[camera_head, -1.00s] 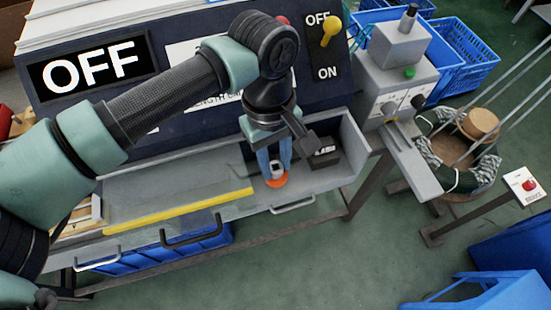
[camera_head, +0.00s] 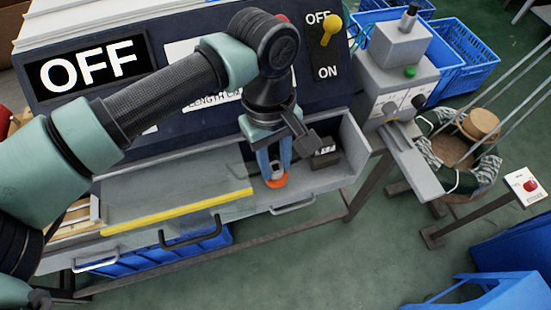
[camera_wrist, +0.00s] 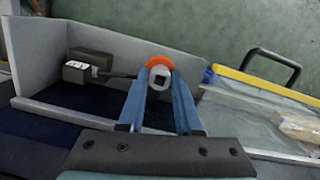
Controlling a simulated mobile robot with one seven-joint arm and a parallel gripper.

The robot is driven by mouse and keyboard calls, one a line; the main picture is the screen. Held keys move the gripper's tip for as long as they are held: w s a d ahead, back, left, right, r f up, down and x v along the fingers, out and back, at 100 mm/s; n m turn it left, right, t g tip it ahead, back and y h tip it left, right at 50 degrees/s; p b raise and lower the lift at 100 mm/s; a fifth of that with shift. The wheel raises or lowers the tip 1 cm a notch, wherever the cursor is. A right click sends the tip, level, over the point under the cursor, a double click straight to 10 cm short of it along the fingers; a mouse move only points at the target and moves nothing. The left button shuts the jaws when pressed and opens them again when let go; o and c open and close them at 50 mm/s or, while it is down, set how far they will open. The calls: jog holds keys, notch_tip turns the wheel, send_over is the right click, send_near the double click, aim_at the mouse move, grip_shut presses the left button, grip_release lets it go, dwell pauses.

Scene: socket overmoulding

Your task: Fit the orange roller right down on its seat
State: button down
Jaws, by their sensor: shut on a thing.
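The orange roller (camera_head: 277,182) is at the tips of my gripper (camera_head: 274,168), near the front edge of the grey trough. In the wrist view the orange roller (camera_wrist: 160,62) shows as an orange arc around a pale round part with a dark square centre. My gripper (camera_wrist: 160,80) has its two blue fingers shut on it, one on each side. A thin dark rod beside the roller leads toward a small block (camera_wrist: 76,71) in the trough. The seat under the roller is hidden, so I cannot tell how far down the roller sits.
The grey trough's wall (camera_head: 352,135) stands to the right. A dark block (camera_head: 325,155) lies inside it. A clear cover with a yellow edge (camera_head: 180,212) is to the left. Handles (camera_head: 292,206) stick out at the front. A control panel with an OFF sign (camera_head: 88,68) rises behind.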

jog(key=shift+f+b, duration=1.9)
jog(key=shift+f, duration=0.05)
jog(key=c, duration=0.5)
grip_release()
jog(key=r, duration=0.4)
jog(key=w+r, duration=0.1)
jog(key=r, duration=0.3)
jog(key=r+p, duration=0.1)
jog(key=r, duration=0.4)
jog(key=shift+w+a, duration=0.2)
jog(key=shift+a, duration=0.2)
